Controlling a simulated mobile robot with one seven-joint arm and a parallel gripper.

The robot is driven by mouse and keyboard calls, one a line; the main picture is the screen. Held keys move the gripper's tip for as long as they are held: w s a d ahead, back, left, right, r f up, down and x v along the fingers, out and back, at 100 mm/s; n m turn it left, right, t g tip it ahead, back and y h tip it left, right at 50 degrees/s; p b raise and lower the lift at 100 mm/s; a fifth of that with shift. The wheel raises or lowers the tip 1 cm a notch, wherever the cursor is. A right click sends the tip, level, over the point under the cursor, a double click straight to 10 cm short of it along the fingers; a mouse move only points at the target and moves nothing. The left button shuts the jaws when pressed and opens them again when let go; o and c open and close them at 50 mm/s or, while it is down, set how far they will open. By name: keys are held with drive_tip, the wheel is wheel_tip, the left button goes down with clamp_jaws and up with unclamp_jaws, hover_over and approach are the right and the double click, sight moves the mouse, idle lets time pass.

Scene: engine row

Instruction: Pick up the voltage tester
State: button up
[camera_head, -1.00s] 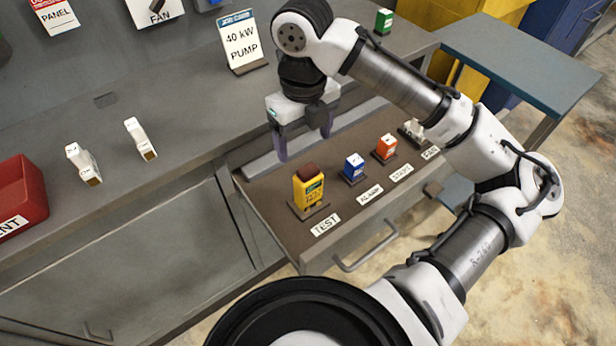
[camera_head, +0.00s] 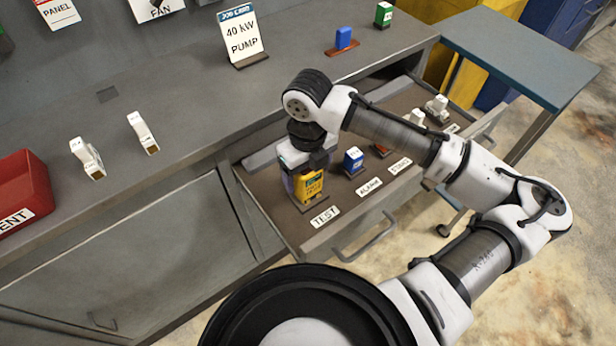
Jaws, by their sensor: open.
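The voltage tester (camera_head: 311,186) is a yellow block standing upright at the left end of the open drawer (camera_head: 290,228), behind the TEST label (camera_head: 325,216). Its brown top is now hidden by my gripper. My gripper (camera_head: 303,180) points down right over the tester, with its fingers low around or beside the tester's body. The fingers are mostly hidden, and I cannot tell whether they touch it. The jaws are open.
White items (camera_head: 437,106) lie farther right. The job card (camera_head: 242,36) stands on the bench behind.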

drive_tip(key=shift+c, duration=0.5)
drive_tip(key=c, duration=1.2)
drive_tip(key=shift+r, duration=0.15)
